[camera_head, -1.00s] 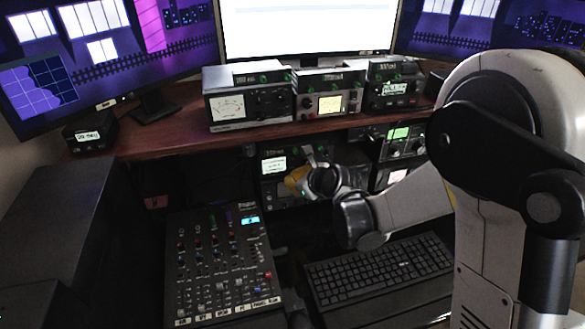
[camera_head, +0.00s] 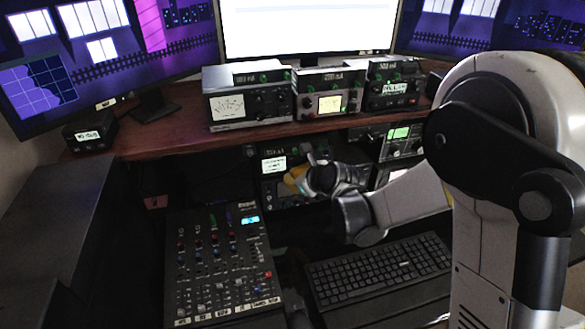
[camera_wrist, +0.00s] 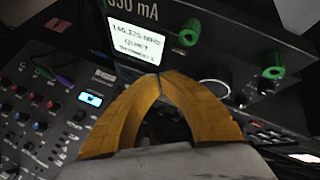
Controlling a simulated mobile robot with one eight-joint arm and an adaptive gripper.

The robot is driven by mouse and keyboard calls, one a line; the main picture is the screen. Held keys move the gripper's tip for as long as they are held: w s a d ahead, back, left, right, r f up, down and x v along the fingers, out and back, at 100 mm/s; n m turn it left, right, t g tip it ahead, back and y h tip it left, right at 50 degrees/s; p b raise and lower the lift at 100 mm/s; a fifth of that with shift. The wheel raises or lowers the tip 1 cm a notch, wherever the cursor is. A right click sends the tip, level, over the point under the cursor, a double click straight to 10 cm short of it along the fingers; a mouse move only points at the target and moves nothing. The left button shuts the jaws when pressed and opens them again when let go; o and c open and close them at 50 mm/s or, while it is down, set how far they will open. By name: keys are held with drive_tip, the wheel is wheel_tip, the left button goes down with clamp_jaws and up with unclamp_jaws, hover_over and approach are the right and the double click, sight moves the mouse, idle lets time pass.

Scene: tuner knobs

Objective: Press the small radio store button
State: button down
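A dark radio with a lit white screen (camera_head: 273,165) stands under the shelf in the head view. In the wrist view its screen (camera_wrist: 139,42) shows a frequency, "QUIET" and a smaller line that is hard to read. Green knobs (camera_wrist: 189,32) stick out beside the screen. My gripper (camera_wrist: 159,75) has yellow fingers whose tips meet, with nothing seen between them. In the head view my gripper (camera_head: 291,181) is at the front of this radio. The fingertips overlap the radio's face below the screen; I cannot tell whether they touch it. I cannot make out the store button; the fingers hide part of the panel.
A mixer (camera_head: 222,270) lies at lower left and a keyboard (camera_head: 380,269) at lower right. The wooden shelf edge (camera_head: 180,143) runs above my gripper, with several devices on it. Another radio with a green screen (camera_head: 400,133) is right of my gripper.

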drive_tip(key=shift+w+a, duration=0.1)
drive_tip(key=shift+w, duration=0.25)
idle(0.5)
idle(0.3)
drive_tip(key=shift+s+d, duration=0.25)
drive_tip(key=shift+s, duration=0.5)
drive_tip(key=s, duration=0.2)
drive_tip(key=s+d+b, duration=0.1)
drive_tip(key=s, duration=0.1)
drive_tip(key=shift+s+d, duration=0.2)
drive_tip(key=shift+s, duration=0.2)
idle(0.4)
